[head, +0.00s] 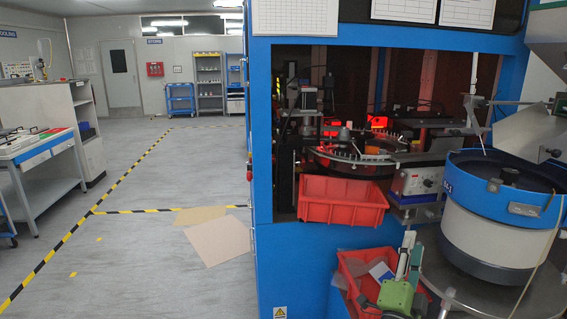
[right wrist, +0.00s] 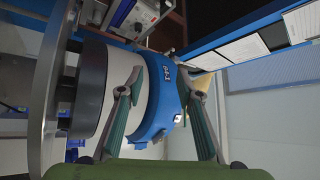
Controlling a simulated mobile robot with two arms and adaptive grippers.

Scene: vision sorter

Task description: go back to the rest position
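My right gripper (head: 410,250) is in the lower right of the head view, in front of the blue machine and just left of the bowl feeder. It has a green body and grey-green fingers pointing up. In the right wrist view, the fingers of this gripper (right wrist: 163,80) stand wide apart with nothing held between them. The white and blue bowl feeder (right wrist: 162,98) shows behind them. My left gripper is not in view.
The bowl feeder (head: 492,232) stands close to the right. A red bin (head: 342,208) sits at the machine opening, and a lower red bin (head: 352,264) is beside my gripper. The blue machine frame (head: 262,160) borders open floor (head: 165,265) on the left.

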